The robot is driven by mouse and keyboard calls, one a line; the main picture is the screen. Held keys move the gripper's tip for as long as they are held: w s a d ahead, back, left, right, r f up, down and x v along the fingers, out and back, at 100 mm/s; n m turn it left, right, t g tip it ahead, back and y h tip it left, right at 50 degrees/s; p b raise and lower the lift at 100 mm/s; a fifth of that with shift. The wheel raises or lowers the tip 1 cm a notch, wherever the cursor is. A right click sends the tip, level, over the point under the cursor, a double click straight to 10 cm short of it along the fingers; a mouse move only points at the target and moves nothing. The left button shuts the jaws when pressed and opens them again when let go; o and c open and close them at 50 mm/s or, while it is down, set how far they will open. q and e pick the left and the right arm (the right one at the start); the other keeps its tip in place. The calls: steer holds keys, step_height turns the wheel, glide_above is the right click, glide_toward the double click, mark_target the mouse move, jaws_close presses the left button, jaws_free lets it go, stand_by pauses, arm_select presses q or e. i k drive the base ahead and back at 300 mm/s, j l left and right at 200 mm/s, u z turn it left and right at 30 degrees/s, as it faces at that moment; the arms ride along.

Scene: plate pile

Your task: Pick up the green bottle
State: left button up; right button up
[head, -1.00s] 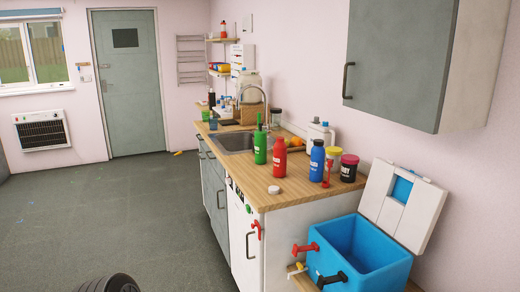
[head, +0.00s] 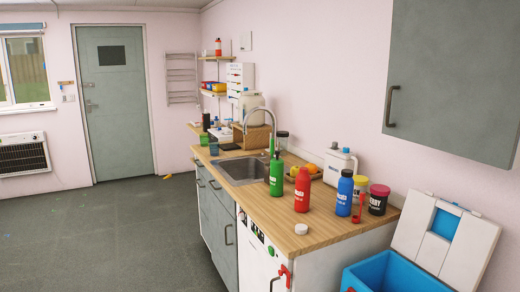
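The green bottle (head: 276,176) stands upright on the wooden counter (head: 253,220), near its front edge and beside the sink. It has a narrow top and a white marking on its side. A red bottle (head: 302,190) stands to its right, and a blue bottle (head: 344,194) stands further right. Neither of my grippers shows in the head view, so their state cannot be seen.
The sink (head: 243,170) with a tall tap is left of the green bottle. A white jug (head: 340,165), jars (head: 378,199) and a white lid (head: 301,229) share the counter. A blue cooler (head: 395,273) is at lower right. The floor (head: 110,225) at left is open.

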mark_target(277, 167)
steer(key=i+j+z, duration=0.1)
steer(key=z, duration=0.35)
steer(key=i+j+z, duration=0.1)
steer(key=z, duration=0.35)
steer(key=i+j+z, duration=0.25)
steer(key=j, duration=0.2)
steer(key=i+j+z, duration=0.2)
steer(key=j, duration=0.25)
steer(key=j+z, duration=0.25)
steer(key=j, duration=0.2)
steer(key=j+z, duration=0.25)
steer(key=j, duration=0.3)
steer(key=i+j, duration=0.1)
steer(key=j, duration=1)
steer(key=i+j+z, duration=0.1)
steer(key=j, duration=0.95)
steer(key=i+j, duration=0.1)
steer(key=j, duration=1)
